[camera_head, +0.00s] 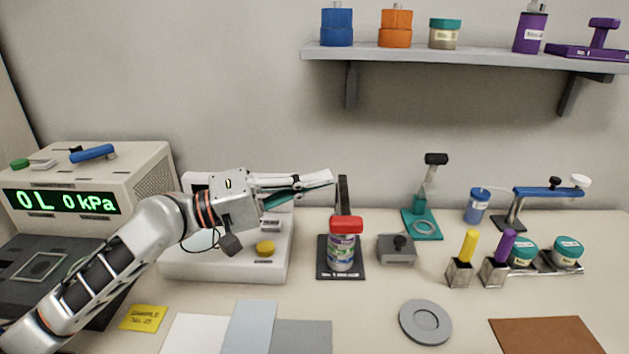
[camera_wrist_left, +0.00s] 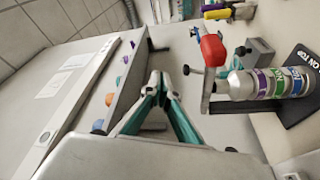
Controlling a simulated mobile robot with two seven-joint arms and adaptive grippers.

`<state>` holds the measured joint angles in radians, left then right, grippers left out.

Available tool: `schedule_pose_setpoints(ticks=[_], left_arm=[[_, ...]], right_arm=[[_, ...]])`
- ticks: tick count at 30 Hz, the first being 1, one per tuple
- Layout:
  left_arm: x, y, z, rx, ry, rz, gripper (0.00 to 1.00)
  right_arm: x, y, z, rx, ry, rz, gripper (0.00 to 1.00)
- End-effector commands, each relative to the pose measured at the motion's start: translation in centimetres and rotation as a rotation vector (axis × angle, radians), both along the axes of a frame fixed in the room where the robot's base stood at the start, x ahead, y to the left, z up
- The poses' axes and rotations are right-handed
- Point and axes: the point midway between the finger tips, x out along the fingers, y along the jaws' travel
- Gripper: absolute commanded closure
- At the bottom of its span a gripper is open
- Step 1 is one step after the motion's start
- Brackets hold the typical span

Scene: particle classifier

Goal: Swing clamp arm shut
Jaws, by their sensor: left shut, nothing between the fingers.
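A bottle with a colourful label (camera_head: 341,255) stands upright on a dark base plate (camera_head: 326,271); it also shows in the left wrist view (camera_wrist_left: 268,83). A red piece (camera_head: 346,225) sits at the bottle's top, with a dark upright part (camera_head: 343,190) behind it. In the left wrist view the red piece (camera_wrist_left: 212,50) is at the end of a grey bar by the bottle's top; contact cannot be told. My left gripper (camera_head: 328,178) is shut and empty, above and left of the bottle in the head picture. Its fingertips (camera_wrist_left: 158,80) point away from the bottle. My right gripper is out of view.
A white device with a yellow knob (camera_head: 265,248) stands below my left gripper. A grey block (camera_head: 397,249) is right of the bottle. A blue-armed stand (camera_head: 549,191) and several jars are farther right. A grey disc (camera_head: 425,322) lies in front.

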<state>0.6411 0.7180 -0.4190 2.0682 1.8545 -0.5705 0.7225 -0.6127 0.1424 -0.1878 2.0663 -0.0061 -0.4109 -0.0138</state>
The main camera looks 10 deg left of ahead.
Motion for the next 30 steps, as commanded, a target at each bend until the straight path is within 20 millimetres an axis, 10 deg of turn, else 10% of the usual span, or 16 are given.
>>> schedule_pose_setpoints(ticks=[30], left_arm=[[-5.8, 10.3, -1.5, 0.001, 0.001, -0.001, 1.00]], right_arm=[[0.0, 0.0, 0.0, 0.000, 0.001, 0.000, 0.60]])
